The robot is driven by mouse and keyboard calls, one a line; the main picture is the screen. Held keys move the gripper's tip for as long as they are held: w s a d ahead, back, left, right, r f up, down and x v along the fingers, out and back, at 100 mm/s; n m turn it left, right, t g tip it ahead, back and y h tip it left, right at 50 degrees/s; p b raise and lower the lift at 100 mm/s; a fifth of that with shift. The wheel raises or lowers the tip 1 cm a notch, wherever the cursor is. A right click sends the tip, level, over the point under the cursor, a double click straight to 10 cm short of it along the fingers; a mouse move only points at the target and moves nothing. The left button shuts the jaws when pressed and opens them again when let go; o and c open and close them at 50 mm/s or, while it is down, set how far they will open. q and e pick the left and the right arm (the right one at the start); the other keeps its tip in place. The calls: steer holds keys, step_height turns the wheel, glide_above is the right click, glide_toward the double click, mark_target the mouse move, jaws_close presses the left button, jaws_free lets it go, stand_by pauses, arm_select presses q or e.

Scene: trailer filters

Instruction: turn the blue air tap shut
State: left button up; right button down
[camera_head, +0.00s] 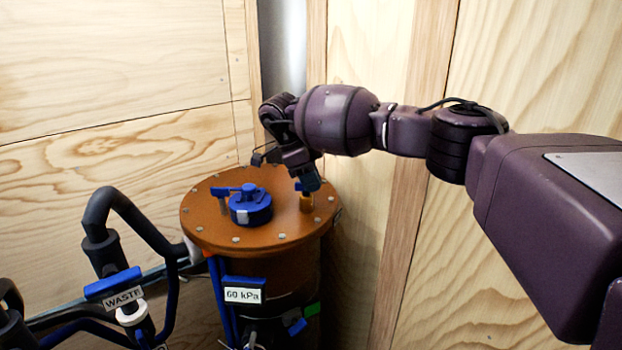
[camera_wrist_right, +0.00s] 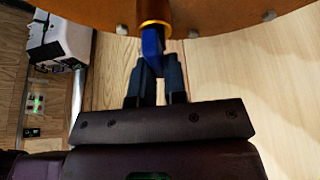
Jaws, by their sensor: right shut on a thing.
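The blue air tap is on a brass fitting (camera_head: 306,204) at the right side of the round orange lid (camera_head: 215,240). In the head view the tap's handle is mostly hidden by my right gripper (camera_head: 308,184), which reaches down onto it from above. In the right wrist view the blue tap handle (camera_wrist_right: 152,46) sits between the two dark fingertips of my right gripper (camera_wrist_right: 154,68). The fingers are shut on it, just below the brass collar (camera_wrist_right: 155,29). My left gripper is not in view.
A blue cap (camera_head: 250,208) with a lever stands at the lid's middle. A 60 kPa label (camera_head: 243,295) is on the vessel's front. Black hoses and a blue WASTE tap (camera_head: 113,283) stand at left. Wooden walls (camera_head: 110,100) close in behind and at right.

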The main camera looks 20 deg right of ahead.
steer(key=shift+r+m, duration=0.1)
steer(key=shift+m, duration=0.2)
stand_by(0.4)
steer(key=c, duration=1.2)
jaws_free()
steer(key=shift+o, duration=0.2)
steer(key=b+v, duration=0.1)
steer(key=v, duration=0.8)
steer(key=shift+w, duration=0.1)
steer(key=shift+v, duration=0.85)
steer(key=shift+d, duration=0.1)
